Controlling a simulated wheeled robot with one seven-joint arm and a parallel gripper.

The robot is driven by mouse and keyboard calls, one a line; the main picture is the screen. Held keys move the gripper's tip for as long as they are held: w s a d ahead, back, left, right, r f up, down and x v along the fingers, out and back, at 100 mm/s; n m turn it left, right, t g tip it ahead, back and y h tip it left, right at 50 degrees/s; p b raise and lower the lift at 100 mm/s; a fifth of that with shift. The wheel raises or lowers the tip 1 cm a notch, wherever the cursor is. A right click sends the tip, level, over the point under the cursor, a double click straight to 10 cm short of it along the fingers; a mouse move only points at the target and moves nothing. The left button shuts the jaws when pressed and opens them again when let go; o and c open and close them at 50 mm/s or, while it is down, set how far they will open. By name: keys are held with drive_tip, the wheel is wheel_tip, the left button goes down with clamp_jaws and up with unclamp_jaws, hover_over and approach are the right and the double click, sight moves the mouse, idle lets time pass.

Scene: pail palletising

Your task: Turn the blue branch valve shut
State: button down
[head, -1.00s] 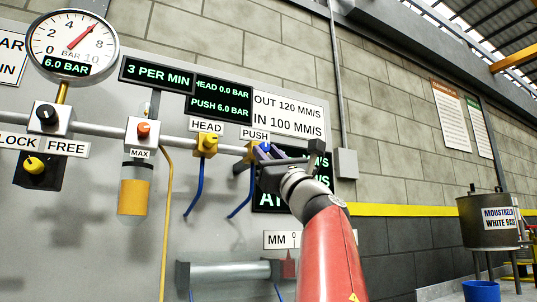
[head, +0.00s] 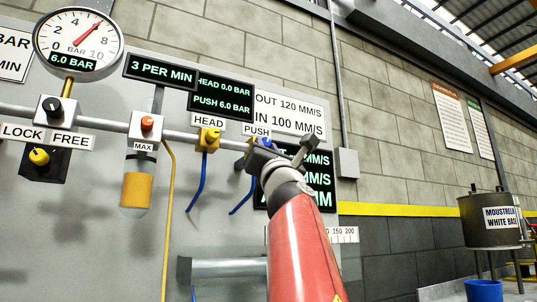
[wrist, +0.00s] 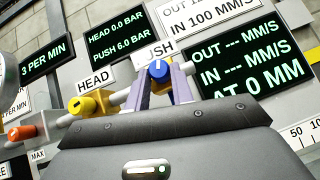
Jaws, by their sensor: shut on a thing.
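The blue branch valve knob (wrist: 158,70) sits under the PUSH label in the wrist view, with a pale mark on its upper face. In the head view the knob (head: 266,142) is partly hidden by my gripper (head: 262,153). My gripper's two fingers (wrist: 160,80) stand either side of the knob and are shut on it. The black display (wrist: 128,41) reads HEAD 0.0 BAR and PUSH 6.0 BAR. The yellow HEAD valve (head: 208,139) is to the left on the same pipe, apart from my gripper.
The gauge (head: 78,43) at upper left reads 6.0 BAR. An orange knob (head: 146,123) and a yellow knob (head: 39,157) are further left. Blue hoses (head: 196,187) hang below the valves. A drum (head: 488,220) and blue bucket (head: 484,290) stand at right.

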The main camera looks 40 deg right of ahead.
drive_tip(key=m+g+h+p, duration=0.2)
drive_tip(key=m+g, duration=0.2)
drive_tip(key=m, duration=0.2)
drive_tip(key=a+r+m+g+h+p, duration=0.1)
drive_tip(key=m+g+h+p, duration=0.1)
drive_tip(key=m+g+p, duration=0.1)
drive_tip(key=m+g+h+p, duration=0.2)
drive_tip(key=m+g, duration=0.3)
drive_tip(key=m, duration=0.3)
drive_tip(key=shift+w+a+r+m, duration=0.1)
drive_tip(key=shift+a+r+m, duration=0.1)
drive_tip(key=shift+r+m, duration=0.1)
drive_tip(key=shift+f+g+p, duration=0.1)
drive_tip(key=shift+g+p, duration=0.25)
drive_tip(key=shift+g, duration=0.05)
drive_tip(key=c, duration=1.2)
unclamp_jaws()
drive_tip(key=shift+f, duration=0.1)
